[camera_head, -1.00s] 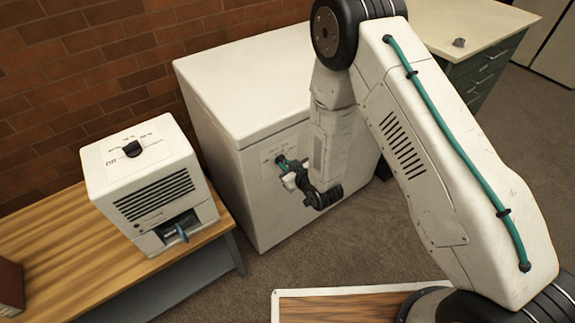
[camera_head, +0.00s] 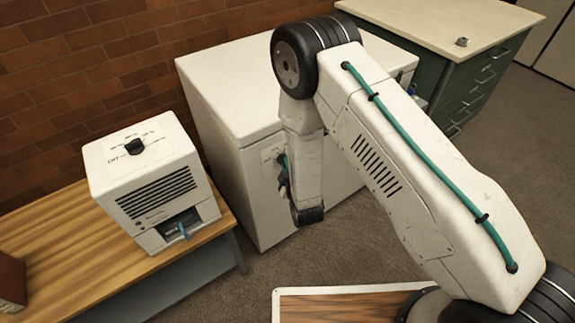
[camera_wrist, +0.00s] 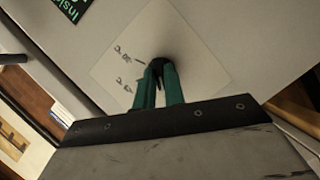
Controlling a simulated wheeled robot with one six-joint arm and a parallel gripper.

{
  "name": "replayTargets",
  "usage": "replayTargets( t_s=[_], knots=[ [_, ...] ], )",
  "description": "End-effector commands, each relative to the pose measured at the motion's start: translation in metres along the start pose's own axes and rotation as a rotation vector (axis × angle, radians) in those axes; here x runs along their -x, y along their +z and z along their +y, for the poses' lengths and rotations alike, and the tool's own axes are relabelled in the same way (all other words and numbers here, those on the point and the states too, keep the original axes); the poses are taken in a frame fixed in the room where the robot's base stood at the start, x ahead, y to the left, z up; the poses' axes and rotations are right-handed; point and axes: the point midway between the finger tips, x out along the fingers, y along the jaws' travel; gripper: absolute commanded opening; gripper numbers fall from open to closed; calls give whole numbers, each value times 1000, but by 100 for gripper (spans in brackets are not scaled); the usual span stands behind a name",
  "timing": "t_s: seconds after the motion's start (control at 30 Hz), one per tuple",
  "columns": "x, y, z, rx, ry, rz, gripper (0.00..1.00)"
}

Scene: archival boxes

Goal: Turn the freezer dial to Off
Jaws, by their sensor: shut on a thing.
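The freezer (camera_head: 235,105) is a white chest standing against the brick wall, with a pale label panel on its front. My gripper (camera_head: 283,166) is at that panel, its teal fingers partly hidden behind my arm. In the wrist view, the two teal fingers of my gripper (camera_wrist: 160,80) are closed around a small dark dial (camera_wrist: 157,63) on the pale label (camera_wrist: 195,60). Marks are printed to the left of the dial, slanted and too small to read surely. Most of the dial is hidden by the fingers, so its pointer cannot be made out.
A white vented appliance (camera_head: 150,185) with its own black top dial (camera_head: 134,146), marked OFF, stands on a wooden bench (camera_head: 60,225) at left. A green drawer cabinet (camera_head: 470,90) stands at back right. A green sign (camera_wrist: 72,6) is near the label.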

Motion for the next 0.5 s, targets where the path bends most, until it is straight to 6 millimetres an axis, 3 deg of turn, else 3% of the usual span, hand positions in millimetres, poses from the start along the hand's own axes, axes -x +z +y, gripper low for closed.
replayTargets(
  t_s=[0.5],
  knots=[
    [0, 3, -1, 147, 60, -6, 0]
  ],
)
